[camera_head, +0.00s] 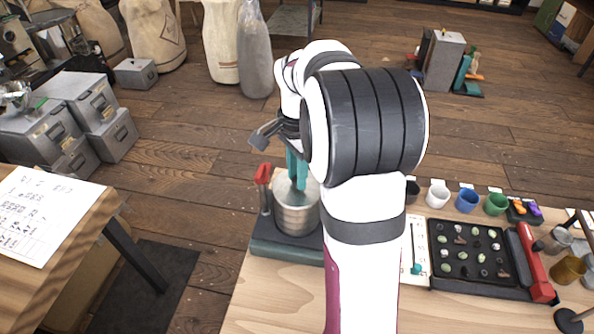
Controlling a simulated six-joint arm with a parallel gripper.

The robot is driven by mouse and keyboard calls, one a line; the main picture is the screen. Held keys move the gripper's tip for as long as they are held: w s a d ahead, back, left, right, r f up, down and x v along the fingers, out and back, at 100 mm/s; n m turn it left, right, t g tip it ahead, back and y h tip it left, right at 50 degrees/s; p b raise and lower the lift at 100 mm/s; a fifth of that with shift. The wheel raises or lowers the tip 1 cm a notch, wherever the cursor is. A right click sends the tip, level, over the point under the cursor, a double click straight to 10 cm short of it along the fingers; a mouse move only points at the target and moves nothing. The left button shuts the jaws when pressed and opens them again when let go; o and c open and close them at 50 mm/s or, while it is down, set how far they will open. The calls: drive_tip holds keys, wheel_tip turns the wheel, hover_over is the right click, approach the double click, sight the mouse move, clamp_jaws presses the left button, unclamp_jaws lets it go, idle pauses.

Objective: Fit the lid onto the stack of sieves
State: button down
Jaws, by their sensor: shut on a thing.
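The stack of sieves (296,219) is a silver metal cylinder standing on a dark green base at the table's left back edge. My gripper (298,181), with teal fingers, points down right over the stack's top. It is shut on what looks like the lid (284,191), a pale grey metal disc at the top of the stack. The part between the fingertips is hidden. I cannot tell whether the lid sits flush on the top sieve or is slightly above it. My arm covers the stack's right side.
A red-handled clamp or lever (264,175) stands just left of the stack on the dark green base (280,250). Right of my arm are small coloured cups (467,201) and a black sample tray (440,266). Bare tabletop (270,300) lies in front of the base.

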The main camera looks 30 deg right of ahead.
drive_tip(key=shift+f, duration=0.15)
drive_tip(key=c, duration=0.9)
unclamp_jaws()
drive_tip(key=shift+c, duration=0.2)
wheel_tip(320, 180, up, 11)
drive_tip(key=s+a+f+n, duration=0.1)
drive_tip(key=s+a+n, duration=0.5)
drive_tip(key=s+a, duration=0.45)
drive_tip(key=s+a+f+n+y, duration=0.1)
drive_tip(key=s+a+f+n, duration=0.5)
drive_tip(key=s+a, duration=0.4)
drive_tip(key=s+f, duration=0.1)
drive_tip(key=s, duration=0.2)
drive_tip(key=shift+f+n+y, duration=0.3)
drive_tip(key=shift+f+y, duration=0.05)
drive_tip(key=shift+y, duration=0.05)
